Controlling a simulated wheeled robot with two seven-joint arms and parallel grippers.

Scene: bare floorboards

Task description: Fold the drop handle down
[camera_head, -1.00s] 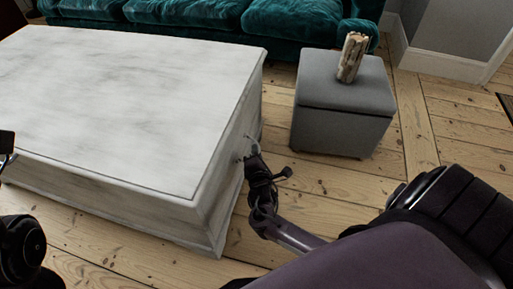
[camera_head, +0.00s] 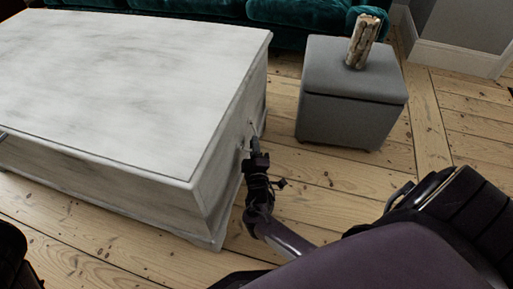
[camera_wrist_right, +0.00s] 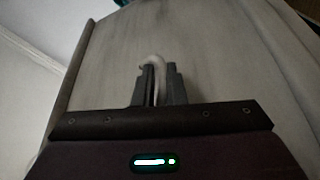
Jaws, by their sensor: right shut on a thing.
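A white-washed wooden chest (camera_head: 120,80) stands on the floorboards at the left of the head view. Its drop handle (camera_head: 253,130) is on the right end face, small and partly hidden by my gripper. My right gripper (camera_head: 254,148) is at that end face, shut on the handle. In the right wrist view the pale curved handle (camera_wrist_right: 154,62) runs between the two dark fingers of the right gripper (camera_wrist_right: 156,82), with the chest's face behind. Of my left arm only dark parts show at the left edge of the head view; I cannot make out its fingertips.
A grey box stool (camera_head: 350,105) with a rough wooden piece (camera_head: 362,42) on top stands right of the chest. A teal sofa (camera_head: 200,8) is behind. Bare floor (camera_head: 315,190) lies between chest and stool.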

